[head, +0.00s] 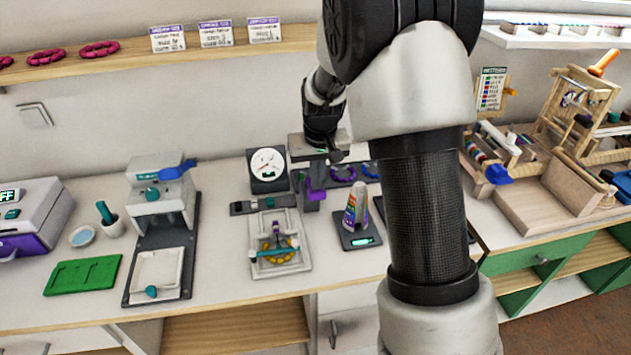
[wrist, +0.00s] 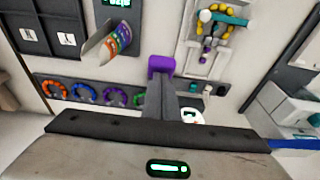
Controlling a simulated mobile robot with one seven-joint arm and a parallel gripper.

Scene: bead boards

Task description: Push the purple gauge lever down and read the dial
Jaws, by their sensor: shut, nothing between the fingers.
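The gauge's round white dial (head: 268,164) stands in a dark square frame at the back of the counter, its thin needle too small to read. In the wrist view the purple lever (wrist: 161,66) shows near the middle, and a sliver of the white dial (wrist: 193,117) shows behind the hand.
A striped bead cone (head: 356,208) stands on a small scale right of the lever. A white bead board (head: 258,262) lies in front of the gauge. A press with a blue handle (head: 178,170) stands at the left. A wooden shelf (head: 120,60) runs above.

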